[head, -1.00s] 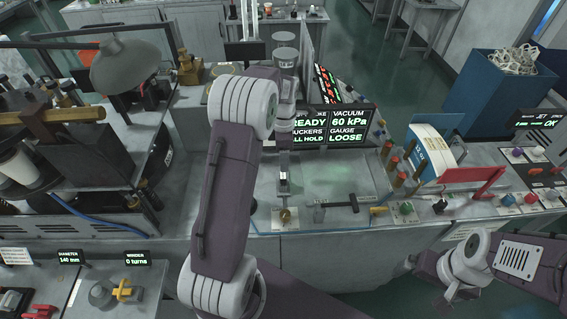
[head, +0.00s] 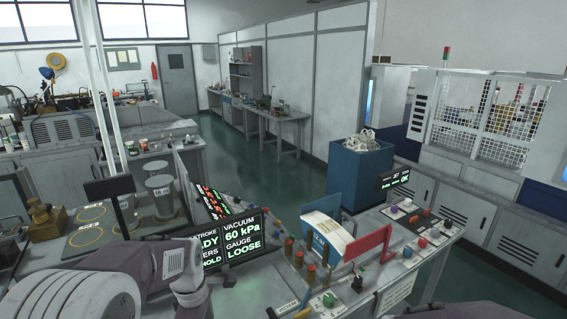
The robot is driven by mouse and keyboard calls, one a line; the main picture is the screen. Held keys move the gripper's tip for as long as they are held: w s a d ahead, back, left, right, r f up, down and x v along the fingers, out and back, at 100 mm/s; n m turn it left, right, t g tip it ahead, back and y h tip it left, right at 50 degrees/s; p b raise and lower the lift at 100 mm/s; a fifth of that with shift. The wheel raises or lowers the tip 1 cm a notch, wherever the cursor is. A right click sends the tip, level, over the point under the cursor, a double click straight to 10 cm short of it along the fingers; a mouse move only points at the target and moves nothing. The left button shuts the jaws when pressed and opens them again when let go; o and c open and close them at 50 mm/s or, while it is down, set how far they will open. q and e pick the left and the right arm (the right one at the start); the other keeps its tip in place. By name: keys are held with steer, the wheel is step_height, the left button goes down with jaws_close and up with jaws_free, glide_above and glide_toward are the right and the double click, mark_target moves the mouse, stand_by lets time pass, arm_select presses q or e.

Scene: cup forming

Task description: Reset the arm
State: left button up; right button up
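My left arm (head: 75,295) comes in at the lower left of the head view. Its purple and white wrist (head: 182,264) is at the bottom, in front of the display panel (head: 236,240). Of my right arm only a thin purple strip (head: 455,312) shows at the bottom right edge. The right gripper is out of the picture. The display panel reads VACUUM 60 kPa and GAUGE LOOSE; my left wrist partly covers its left side.
A blue bin (head: 358,180) with pale scraps stands behind. Green floor (head: 265,185) lies open beyond, toward a grey door (head: 175,77).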

arm_select(q)
steer(key=s+d+f+m, duration=0.1)
steer(key=s+f+m, duration=0.2)
steer(key=m, duration=0.6)
steer(key=s+f+m, duration=0.4)
steer(key=s+m, duration=0.3)
steer(key=m, duration=0.2)
steer(key=shift+s+d+b, duration=0.3)
steer(key=shift+s+d, duration=0.05)
steer(key=shift+d, duration=0.05)
arm_select(e)
steer(key=shift+f, duration=0.85)
steer(key=shift+a, duration=0.15)
